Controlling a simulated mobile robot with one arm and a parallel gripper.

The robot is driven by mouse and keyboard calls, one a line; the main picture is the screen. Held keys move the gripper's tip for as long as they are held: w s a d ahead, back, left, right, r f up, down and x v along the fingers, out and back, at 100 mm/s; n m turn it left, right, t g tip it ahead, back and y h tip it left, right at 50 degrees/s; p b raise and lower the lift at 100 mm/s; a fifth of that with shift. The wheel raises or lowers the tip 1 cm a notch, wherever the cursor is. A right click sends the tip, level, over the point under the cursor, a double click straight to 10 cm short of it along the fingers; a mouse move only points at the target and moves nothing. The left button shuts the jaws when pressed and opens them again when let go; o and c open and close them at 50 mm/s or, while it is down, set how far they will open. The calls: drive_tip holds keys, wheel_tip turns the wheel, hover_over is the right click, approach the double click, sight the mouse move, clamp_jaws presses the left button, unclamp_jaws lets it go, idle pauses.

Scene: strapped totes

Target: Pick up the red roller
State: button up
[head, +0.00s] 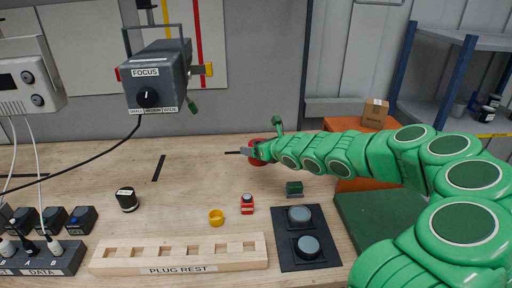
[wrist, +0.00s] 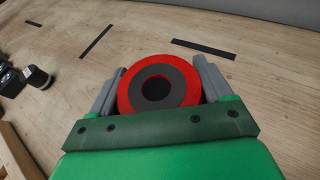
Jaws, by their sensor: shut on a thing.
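The red roller (wrist: 128,96) is a red cylinder with a dark grey end face and a black centre hole. In the wrist view it sits between the two grey fingers of my gripper (wrist: 158,88), which is shut on it. In the head view the red roller (head: 257,158) shows partly behind the end of my green arm, at the back of the wooden table. My gripper (head: 257,150) is small there and partly hides it. I cannot tell whether the roller touches the table or is lifted.
A hanging FOCUS box (head: 156,80) is at the upper left. On the table stand a wooden plug rest (head: 180,262), a yellow ring (head: 216,217), a small red item (head: 247,204), a black knob (head: 127,199) and a dark panel with two round knobs (head: 303,264).

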drive_tip(key=shift+s+d+r, duration=0.1)
drive_tip(key=shift+s+r, duration=0.2)
drive_tip(key=shift+s, duration=0.35)
drive_tip(key=shift+s+d+r, duration=0.15)
drive_tip(key=shift+s+r, duration=0.1)
drive_tip(key=shift+s, duration=0.4)
drive_tip(key=shift+s+d+r, duration=0.1)
drive_tip(key=shift+s+r, duration=0.2)
drive_tip(key=shift+s, duration=0.35)
